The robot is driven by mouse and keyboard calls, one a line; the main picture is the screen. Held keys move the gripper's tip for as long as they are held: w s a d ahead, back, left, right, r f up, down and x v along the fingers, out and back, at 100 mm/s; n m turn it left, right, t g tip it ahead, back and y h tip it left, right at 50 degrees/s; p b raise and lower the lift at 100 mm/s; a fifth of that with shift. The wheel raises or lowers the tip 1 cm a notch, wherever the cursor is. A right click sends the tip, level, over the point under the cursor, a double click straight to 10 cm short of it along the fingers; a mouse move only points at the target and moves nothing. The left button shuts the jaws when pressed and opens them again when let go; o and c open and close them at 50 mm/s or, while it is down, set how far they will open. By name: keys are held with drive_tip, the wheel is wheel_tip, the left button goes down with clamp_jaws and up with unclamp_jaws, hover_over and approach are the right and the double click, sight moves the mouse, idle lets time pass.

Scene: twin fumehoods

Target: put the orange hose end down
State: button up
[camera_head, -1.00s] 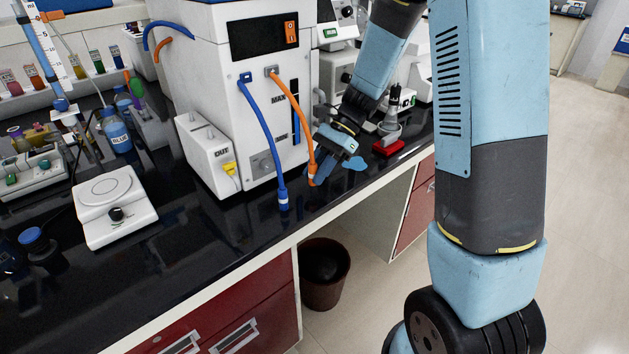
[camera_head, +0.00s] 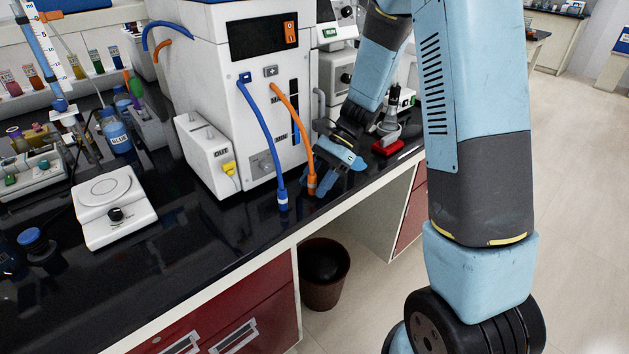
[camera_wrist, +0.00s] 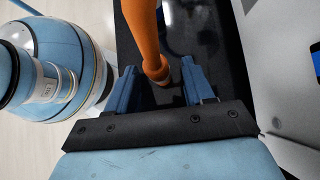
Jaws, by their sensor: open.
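The orange hose (camera_head: 294,122) hangs in front of the white machine, its upper end below a bare grey port (camera_head: 270,71). Its lower end (camera_head: 311,188) is at the black bench top near the front edge; I cannot tell if it touches. My gripper (camera_head: 322,184) is low over the bench at this end, to its right in the head view. In the wrist view my gripper (camera_wrist: 158,88) is open, with the orange hose end (camera_wrist: 155,66) between and a little beyond the fingers, gaps showing on both sides.
A blue hose (camera_head: 265,135) hangs left of the orange one, still joined to the white machine (camera_head: 225,95). A microscope (camera_head: 390,125) with a red base stands right of my gripper. A white balance (camera_head: 115,210) stands left. A bin (camera_head: 325,290) is on the floor below.

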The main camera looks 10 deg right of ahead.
drive_tip(key=v, duration=1.2)
drive_tip(key=s+d+r+n+t+h, duration=0.3)
drive_tip(key=s+r, duration=0.4)
drive_tip(key=s, duration=0.4)
drive_tip(key=s+d+r+n+t+h, duration=0.4)
drive_tip(key=s+r+n+t, duration=0.3)
drive_tip(key=s, duration=0.4)
drive_tip(key=shift+s+d+r+n+t, duration=0.35)
drive_tip(key=shift+d+r+n, duration=0.25)
drive_tip(key=shift+d+r, duration=0.25)
